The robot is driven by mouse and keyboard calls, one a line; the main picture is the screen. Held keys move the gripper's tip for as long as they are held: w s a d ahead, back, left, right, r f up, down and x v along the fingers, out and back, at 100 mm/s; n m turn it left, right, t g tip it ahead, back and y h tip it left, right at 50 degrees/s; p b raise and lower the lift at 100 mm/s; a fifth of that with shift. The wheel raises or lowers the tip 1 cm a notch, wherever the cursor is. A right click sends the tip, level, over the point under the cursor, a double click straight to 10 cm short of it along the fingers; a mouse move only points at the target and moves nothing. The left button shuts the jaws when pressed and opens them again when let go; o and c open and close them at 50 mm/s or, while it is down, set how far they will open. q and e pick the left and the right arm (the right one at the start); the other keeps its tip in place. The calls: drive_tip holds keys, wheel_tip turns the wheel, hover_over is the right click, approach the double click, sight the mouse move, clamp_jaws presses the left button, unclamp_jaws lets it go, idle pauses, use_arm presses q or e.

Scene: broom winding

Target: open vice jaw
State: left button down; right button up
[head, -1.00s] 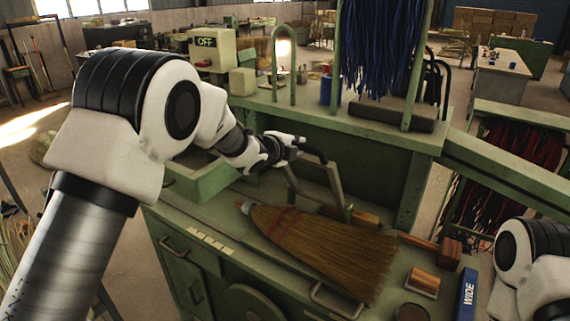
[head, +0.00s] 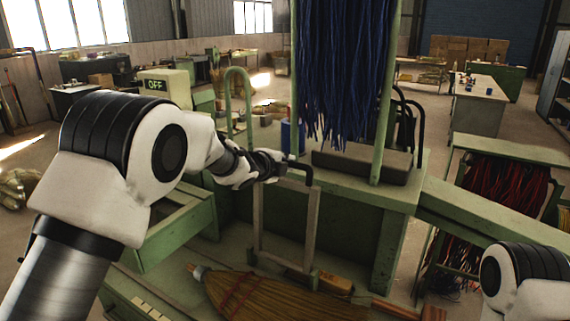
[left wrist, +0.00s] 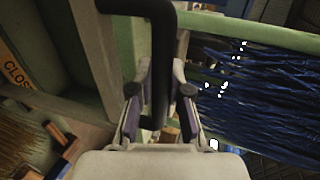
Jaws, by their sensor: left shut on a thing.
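My left gripper (head: 278,167) is shut on a black bent handle (head: 307,174) at the top of a grey metal frame (head: 312,220), which looks to be the vice jaw. The frame stands nearly upright on the green bench. In the left wrist view my gripper's fingers (left wrist: 160,110) close on both sides of the black handle (left wrist: 163,45). A straw broom (head: 255,298) lies on the bench in front of the frame, its lower end cut off by the picture. My right arm shows at the lower right, but its gripper is out of view.
Blue strands (head: 345,70) hang from a green stand behind the frame. A green hoop (head: 236,85) and an OFF box (head: 163,86) stand at the left. An open green drawer (head: 170,235) lies beneath my left arm.

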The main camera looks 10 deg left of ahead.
idle(0.3)
use_arm(q)
drive_tip(key=c, duration=1.1)
unclamp_jaws()
drive_tip(key=shift+s, duration=0.1)
drive_tip(key=v, duration=1.1)
drive_tip(key=shift+s, duration=0.4)
drive_tip(key=shift+a+r, duration=0.1)
